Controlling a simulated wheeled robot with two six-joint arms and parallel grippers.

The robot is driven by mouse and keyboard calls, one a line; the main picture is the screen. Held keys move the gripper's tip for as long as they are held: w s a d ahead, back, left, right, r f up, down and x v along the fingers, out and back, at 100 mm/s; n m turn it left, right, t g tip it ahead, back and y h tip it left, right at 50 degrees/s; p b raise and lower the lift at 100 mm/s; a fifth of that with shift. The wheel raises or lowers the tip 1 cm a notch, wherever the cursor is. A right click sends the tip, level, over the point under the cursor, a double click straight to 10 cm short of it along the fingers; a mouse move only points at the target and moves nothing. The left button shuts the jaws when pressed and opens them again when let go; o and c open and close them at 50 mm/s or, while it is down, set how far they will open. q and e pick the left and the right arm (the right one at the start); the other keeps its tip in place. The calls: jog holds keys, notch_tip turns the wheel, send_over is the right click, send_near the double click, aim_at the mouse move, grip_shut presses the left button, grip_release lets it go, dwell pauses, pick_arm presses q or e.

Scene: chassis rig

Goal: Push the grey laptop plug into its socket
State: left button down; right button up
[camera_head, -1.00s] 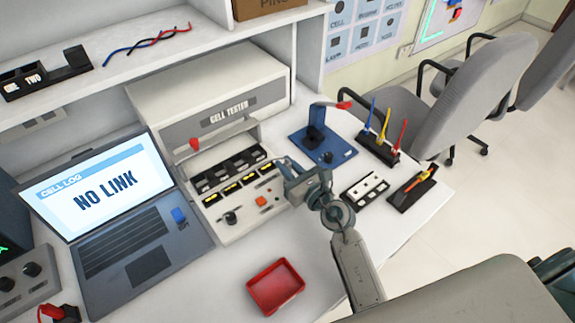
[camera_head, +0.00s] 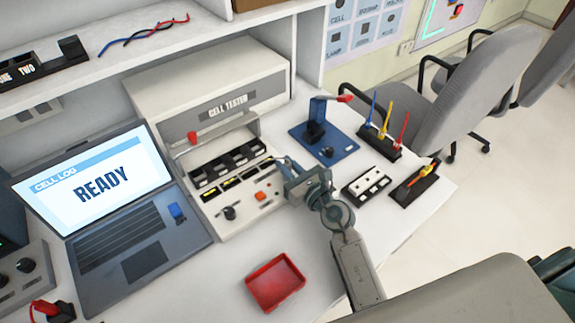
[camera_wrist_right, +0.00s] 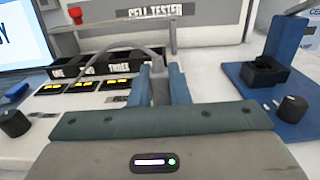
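The grey plug (camera_wrist_right: 159,86) stands between the two blue fingers of my right gripper (camera_head: 284,162), which look closed against its sides. A grey cable (camera_wrist_right: 120,50) arches from the plug to the left in the wrist view. The gripper is at the right end of the cell tester's front deck (camera_head: 243,218). The socket is hidden behind the plug and fingers, so I cannot see how deep the plug sits. The laptop (camera_head: 120,255) at the left shows "READY" on its screen (camera_head: 102,185). My left gripper is not in view.
The cell tester (camera_head: 205,88) has a row of black bays (camera_head: 232,162) and a raised bar. A blue fixture (camera_head: 318,140) stands right of the gripper. A white block (camera_head: 366,186) and black tool holders (camera_head: 412,190) lie farther right. A red tray (camera_head: 275,283) sits in front.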

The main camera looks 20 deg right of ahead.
jog(key=o, duration=0.5)
jog(key=shift+s+d+f, duration=0.1)
jog(key=shift+s, duration=0.25)
jog(key=b+v, duration=0.1)
jog(key=v, duration=0.7)
jog(key=shift+s+d, duration=0.15)
jog(key=shift+s, duration=0.2)
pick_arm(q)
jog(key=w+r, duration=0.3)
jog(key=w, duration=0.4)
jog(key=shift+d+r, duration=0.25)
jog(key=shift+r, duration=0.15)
pick_arm(e)
jog(key=shift+s+d, duration=0.25)
jog(key=shift+s, duration=0.45)
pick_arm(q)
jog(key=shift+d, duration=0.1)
